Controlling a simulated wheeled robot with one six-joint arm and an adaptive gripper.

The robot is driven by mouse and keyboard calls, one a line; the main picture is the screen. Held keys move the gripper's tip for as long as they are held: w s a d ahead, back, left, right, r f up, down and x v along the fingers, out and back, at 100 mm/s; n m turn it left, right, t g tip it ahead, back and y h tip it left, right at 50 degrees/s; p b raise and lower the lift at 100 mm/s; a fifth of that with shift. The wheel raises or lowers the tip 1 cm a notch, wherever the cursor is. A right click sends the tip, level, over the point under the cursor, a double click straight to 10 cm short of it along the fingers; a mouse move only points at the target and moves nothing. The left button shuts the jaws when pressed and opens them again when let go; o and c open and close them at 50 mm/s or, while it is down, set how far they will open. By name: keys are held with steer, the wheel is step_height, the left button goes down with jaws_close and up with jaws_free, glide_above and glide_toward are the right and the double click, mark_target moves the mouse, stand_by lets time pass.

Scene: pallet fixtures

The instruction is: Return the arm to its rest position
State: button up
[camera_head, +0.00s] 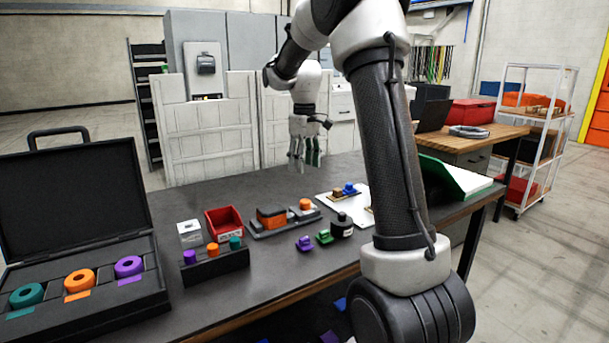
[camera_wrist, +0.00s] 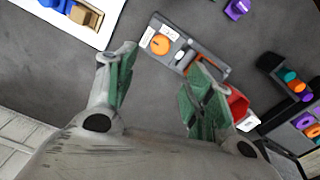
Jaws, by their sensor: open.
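My gripper (camera_head: 305,152) hangs above the far part of the dark table (camera_head: 290,284), fingers pointing down. In the wrist view my gripper (camera_wrist: 160,82) shows two green-lined fingers spread well apart, with only grey table top between them. It holds nothing. My arm arches up from the lower right and bends down to the gripper. The grey fixture with an orange block (camera_head: 271,217) and an orange knob (camera_head: 305,204) stands nearer than the gripper.
An open black case (camera_head: 83,285) with coloured rings lies at left. A red bin (camera_head: 224,221), a black holder with coloured pegs (camera_head: 215,265), a white board (camera_head: 338,203), small purple (camera_head: 305,243) and green (camera_head: 324,237) pieces, and a black cylinder (camera_head: 342,227) occupy the table.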

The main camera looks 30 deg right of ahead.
steer(key=shift+r, duration=0.15)
stand_by(0.4)
steer(key=s+a+r+m+t, duration=0.1)
steer(key=s+a+t, duration=0.1)
steer(key=s, duration=1.3)
steer(key=s+a+r+m+t, duration=0.2)
steer(key=s+a, duration=0.3)
steer(key=s, duration=1.1)
steer(key=shift+m, duration=0.3)
